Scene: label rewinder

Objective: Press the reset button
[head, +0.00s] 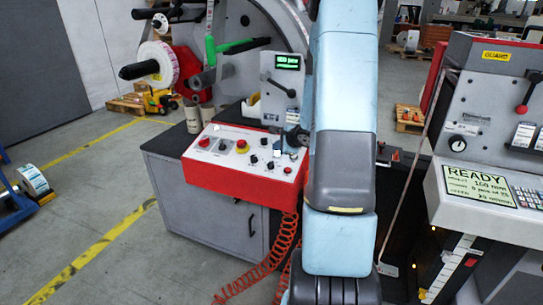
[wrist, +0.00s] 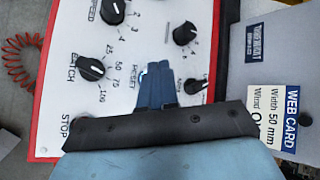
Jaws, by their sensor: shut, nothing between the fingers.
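The control panel is the white top of a red box (head: 243,180), and it fills much of the wrist view (wrist: 60,60). The RESET lettering (wrist: 133,82) shows there, just left of my gripper (wrist: 158,68). My gripper's blue fingers are together over the panel, with nothing between them. I cannot tell whether the fingertips touch the panel. In the head view my arm hides the panel's right end.
Near the fingers are the BATCH knob (wrist: 90,69), a speed knob (wrist: 112,11), an upper right knob (wrist: 185,33) and a small knob (wrist: 195,85). The red and yellow stop button (head: 241,146) is further left. A grey upright with a green display (head: 287,62) stands behind.

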